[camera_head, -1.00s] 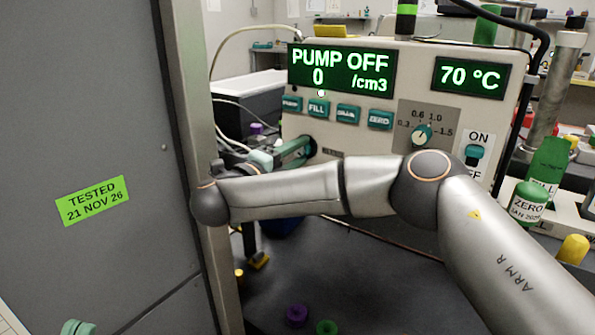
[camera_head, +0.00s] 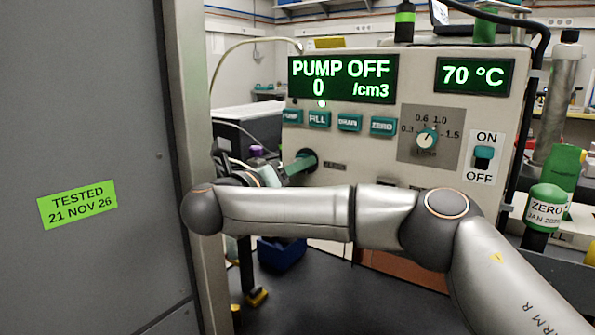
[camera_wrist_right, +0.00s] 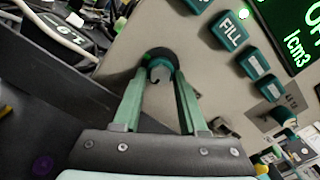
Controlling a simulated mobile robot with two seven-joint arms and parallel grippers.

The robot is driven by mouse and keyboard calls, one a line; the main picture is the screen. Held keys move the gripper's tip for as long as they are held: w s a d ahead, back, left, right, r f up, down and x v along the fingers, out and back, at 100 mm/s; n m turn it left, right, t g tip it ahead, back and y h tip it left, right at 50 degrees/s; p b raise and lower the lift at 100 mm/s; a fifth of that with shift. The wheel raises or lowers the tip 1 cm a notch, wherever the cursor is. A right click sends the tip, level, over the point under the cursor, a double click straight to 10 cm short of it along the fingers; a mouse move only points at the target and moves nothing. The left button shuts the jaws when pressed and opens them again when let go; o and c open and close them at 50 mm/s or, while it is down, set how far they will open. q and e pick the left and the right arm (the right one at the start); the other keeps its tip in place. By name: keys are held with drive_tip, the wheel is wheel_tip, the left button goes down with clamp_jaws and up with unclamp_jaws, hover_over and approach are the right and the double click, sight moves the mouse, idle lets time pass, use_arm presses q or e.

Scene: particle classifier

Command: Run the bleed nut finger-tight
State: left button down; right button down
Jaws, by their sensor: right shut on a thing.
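The bleed nut appears as a dark round collar (camera_wrist_right: 160,60) with a pale grey middle, low on the front of the instrument panel. In the head view the dark round part (camera_head: 308,158) sits below the FILL button, partly covered by the fingers. My right gripper (camera_head: 300,165) reaches it from the left with its green fingers. In the wrist view the right gripper's fingertips (camera_wrist_right: 159,72) are on opposite sides of the nut, closed on it. How far the nut is threaded cannot be told. My left gripper is out of view.
The panel (camera_head: 340,140) has a PUMP OFF display (camera_head: 342,80), a button row, a dial (camera_head: 427,138) and an ON/OFF switch (camera_head: 483,157). A grey cabinet with a green TESTED label (camera_head: 77,204) stands left. A ZERO bottle (camera_head: 547,205) stands right. Dark bench is open below.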

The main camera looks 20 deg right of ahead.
drive_tip(key=shift+a+f+m, duration=0.15)
drive_tip(key=shift+a+m, duration=0.1)
drive_tip(key=shift+m, duration=0.15)
idle(0.3)
drive_tip(key=c, duration=0.6)
unclamp_jaws()
drive_tip(key=shift+c, duration=0.2)
drive_tip(key=shift+o, duration=1)
drive_tip(key=shift+d, duration=0.1)
drive_tip(key=shift+s, duration=0.1)
drive_tip(key=v, duration=1.2)
drive_tip(key=shift+a+p, duration=0.2)
drive_tip(key=shift+p, duration=0.15)
